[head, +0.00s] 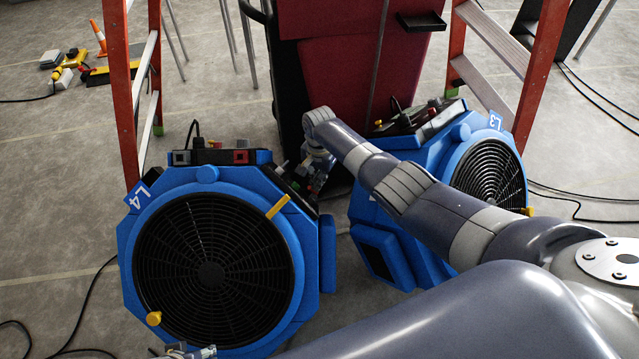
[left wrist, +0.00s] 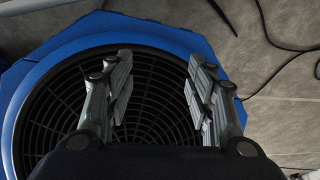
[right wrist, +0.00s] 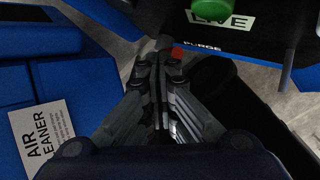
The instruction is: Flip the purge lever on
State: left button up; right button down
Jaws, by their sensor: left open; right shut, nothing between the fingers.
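In the right wrist view, a black control panel with a blue lower edge carries the word PURGE (right wrist: 201,47). A small red part (right wrist: 177,52), which looks like the purge lever, shows beside that word, partly hidden by my fingertips. My right gripper (right wrist: 160,62) is shut and empty, with its tips right at the red part; I cannot tell whether they touch. In the head view my right gripper (head: 314,180) points down between the two blue machines. My left gripper (left wrist: 157,75) is open and empty, over the round black grille of a blue machine (left wrist: 55,48).
The L4 machine (head: 140,196) stands left and the L3 machine (head: 376,262) right. A green button (right wrist: 211,10) sits above a LIVE label. Orange ladders (head: 119,90) and a dark red cabinet (head: 340,60) stand behind. Cables cross the floor.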

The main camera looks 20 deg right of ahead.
pick_arm(q)
jog(key=b+v, duration=0.4)
jog(key=v, duration=0.5)
jog(key=shift+w+a+t, duration=0.15)
jog(key=shift+w+t, duration=0.15)
jog(key=shift+w, duration=0.1)
pick_arm(e)
jog(key=shift+w+a+m+g, duration=0.15)
jog(key=shift+w+m+g, duration=0.15)
jog(key=shift+w+g, duration=0.35)
pick_arm(q)
jog(key=shift+r, duration=0.1)
pick_arm(e)
jog(key=shift+s, duration=0.1)
pick_arm(q)
jog(key=shift+r+p, duration=0.6)
jog(key=shift+r, duration=0.2)
pick_arm(e)
jog(key=shift+r, duration=0.75)
jog(key=shift+r, duration=0.15)
notch_tip(320, 180, up, 12)
jog(key=shift+w+a, duration=0.2)
jog(key=shift+w, duration=0.25)
